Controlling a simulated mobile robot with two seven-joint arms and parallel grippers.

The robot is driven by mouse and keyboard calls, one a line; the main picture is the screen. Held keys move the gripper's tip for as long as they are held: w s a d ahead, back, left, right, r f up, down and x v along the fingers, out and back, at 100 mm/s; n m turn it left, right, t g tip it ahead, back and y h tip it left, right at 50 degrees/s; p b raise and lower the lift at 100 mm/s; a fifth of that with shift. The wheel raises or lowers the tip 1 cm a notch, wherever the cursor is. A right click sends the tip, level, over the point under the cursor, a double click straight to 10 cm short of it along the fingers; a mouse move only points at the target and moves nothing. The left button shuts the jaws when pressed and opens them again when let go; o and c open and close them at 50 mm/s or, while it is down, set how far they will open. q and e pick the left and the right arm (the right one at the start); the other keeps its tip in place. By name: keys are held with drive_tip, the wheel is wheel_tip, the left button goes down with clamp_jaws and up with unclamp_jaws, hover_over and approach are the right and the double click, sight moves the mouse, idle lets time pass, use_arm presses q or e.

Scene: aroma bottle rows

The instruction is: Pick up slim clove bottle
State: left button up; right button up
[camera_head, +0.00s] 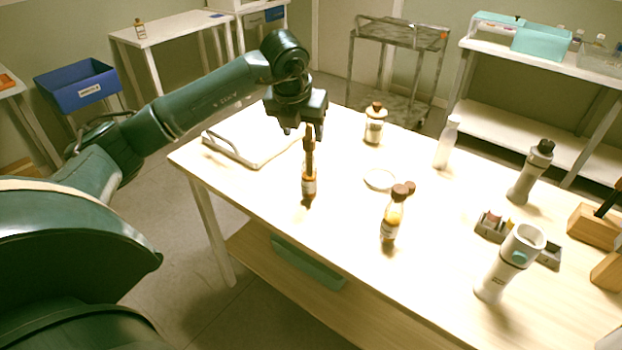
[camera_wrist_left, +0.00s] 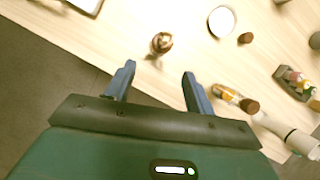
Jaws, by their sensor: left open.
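A slim amber bottle with a tall dark cap and pale label (camera_head: 309,186) stands upright near the table's left front edge. I take it as the slim clove bottle, but its label is too small to read. My left gripper (camera_head: 303,131) is open and empty, above or behind the bottle's cap in the head view. In the left wrist view the bottle (camera_wrist_left: 161,43) shows from above, just beyond the gap between the open fingers (camera_wrist_left: 159,70). My right gripper is not in view.
A rounder amber bottle (camera_head: 391,222) stands to the right, with a white dish (camera_head: 380,180) behind it. A corked jar (camera_head: 374,127), a white bottle (camera_head: 445,146) and a white tray (camera_head: 250,150) are farther back. Grey-white devices (camera_head: 497,273) stand at right.

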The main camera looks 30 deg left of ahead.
sight(307, 152)
use_arm(q)
drive_tip(key=p+x, duration=0.1)
drive_tip(key=x, duration=0.8)
drive_tip(key=shift+f+p, duration=0.35)
drive_tip(key=shift+p, duration=0.05)
clamp_jaws()
